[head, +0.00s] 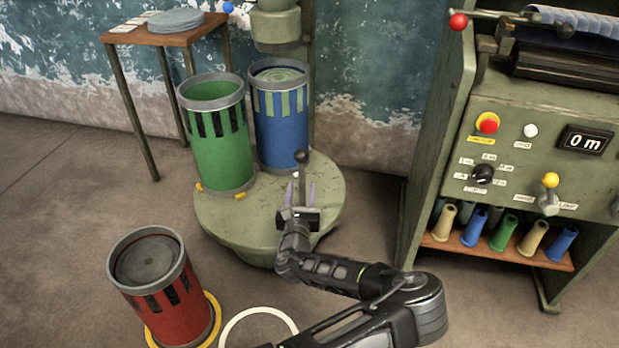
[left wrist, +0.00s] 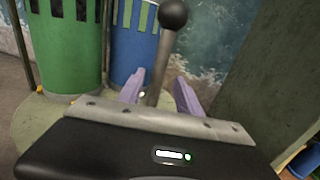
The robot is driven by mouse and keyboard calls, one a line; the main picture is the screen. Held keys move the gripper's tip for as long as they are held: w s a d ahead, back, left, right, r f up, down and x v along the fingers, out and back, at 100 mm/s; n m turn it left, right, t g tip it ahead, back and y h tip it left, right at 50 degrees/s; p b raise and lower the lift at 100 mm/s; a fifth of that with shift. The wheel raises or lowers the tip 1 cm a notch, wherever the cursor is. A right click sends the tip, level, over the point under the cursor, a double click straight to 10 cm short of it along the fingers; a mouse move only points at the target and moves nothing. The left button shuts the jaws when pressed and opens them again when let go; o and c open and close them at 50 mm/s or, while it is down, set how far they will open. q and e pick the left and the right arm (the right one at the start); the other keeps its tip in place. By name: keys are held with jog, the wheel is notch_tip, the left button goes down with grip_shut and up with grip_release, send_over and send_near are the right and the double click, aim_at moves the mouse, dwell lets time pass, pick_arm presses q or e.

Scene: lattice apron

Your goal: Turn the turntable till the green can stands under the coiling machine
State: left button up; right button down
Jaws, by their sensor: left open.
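The round grey-green turntable (head: 235,232) carries the green can (head: 222,150) at its left and the blue can (head: 283,135) at its back. The blue can is below the head of the coiling machine (head: 275,28); the green can is left of it. An upright handle with a dark ball knob (head: 301,157) rises from the turntable. My left gripper (head: 301,195) is open, its two lilac fingers either side of the handle's post. The left wrist view shows the post between the fingers (left wrist: 160,92); whether they touch is unclear. My right gripper is out of view.
A red can (head: 174,300) stands on a yellow floor ring at front left, beside a white ring (head: 232,323). A small table (head: 190,38) stands at back left. A green cabinet (head: 440,130) with controls and bobbins stands on the right.

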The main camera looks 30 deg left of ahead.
aim_at(302, 175)
pick_arm(q)
jog(key=b+x, duration=0.1)
jog(key=x, duration=0.6)
jog(key=shift+a+f+b, duration=0.15)
jog(key=shift+b, duration=0.25)
jog(key=shift+w+a, duration=0.15)
jog(key=shift+w, duration=0.1)
jog(key=shift+c, duration=0.4)
grip_shut()
dwell(0.5)
